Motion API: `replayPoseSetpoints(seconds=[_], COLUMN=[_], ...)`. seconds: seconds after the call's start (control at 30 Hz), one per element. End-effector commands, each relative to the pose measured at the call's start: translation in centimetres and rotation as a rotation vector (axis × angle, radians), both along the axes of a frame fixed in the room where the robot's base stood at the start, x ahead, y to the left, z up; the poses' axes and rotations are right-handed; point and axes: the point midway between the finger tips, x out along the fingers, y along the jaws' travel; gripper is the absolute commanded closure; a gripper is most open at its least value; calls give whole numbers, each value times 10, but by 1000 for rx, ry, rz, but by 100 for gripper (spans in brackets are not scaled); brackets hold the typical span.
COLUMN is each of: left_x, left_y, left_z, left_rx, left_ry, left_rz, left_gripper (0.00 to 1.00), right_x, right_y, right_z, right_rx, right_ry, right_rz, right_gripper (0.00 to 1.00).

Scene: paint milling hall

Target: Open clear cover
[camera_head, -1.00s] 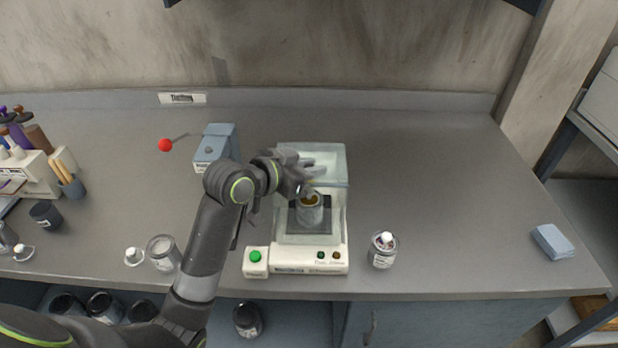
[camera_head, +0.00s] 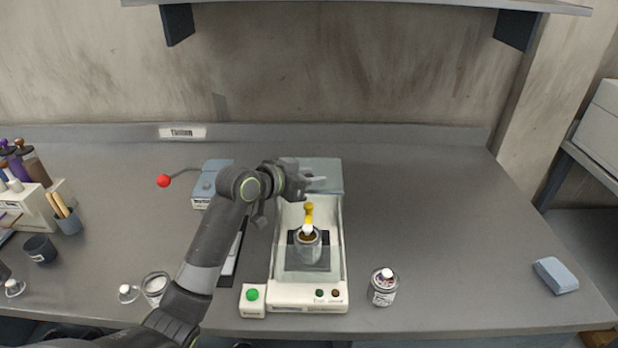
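A white bench machine (camera_head: 283,290) stands in the middle of the counter. Its low see-through walls surround a dark square plate (camera_head: 327,260). On the plate stands a grey cup (camera_head: 308,252) with brownish contents, and a yellow and white piece shows at its mouth. The clear cover (camera_head: 325,168) shows as a pale translucent panel at the machine's back, and the cup's top looks uncovered. My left gripper (camera_head: 314,183) is at the cover's front edge, above the back of the machine. Its fingers overlap the panel, so its opening and contact are unclear. My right gripper is out of view.
A green button box (camera_head: 253,299) adjoins the machine's front left. A labelled jar (camera_head: 382,288) stands to the right. A blue-grey box (camera_head: 207,180) with a red-knobbed lever (camera_head: 164,181) is behind my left arm. The counter right of the machine is mostly clear.

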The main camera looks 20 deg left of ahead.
Motion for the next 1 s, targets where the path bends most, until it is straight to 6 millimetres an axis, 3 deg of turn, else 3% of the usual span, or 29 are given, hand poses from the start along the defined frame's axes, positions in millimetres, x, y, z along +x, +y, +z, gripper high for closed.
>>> replayPoseSetpoints(seconds=[0.47,1.0], left_x=[-5,-82], left_y=[3,47], left_z=[2,38], left_rx=[1,7], left_ry=[-2,-3], left_rz=[0,1], left_gripper=[57,57], right_x=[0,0], right_y=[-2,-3], right_z=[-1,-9], right_rx=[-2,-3], right_ry=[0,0], right_rz=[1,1], right_gripper=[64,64])
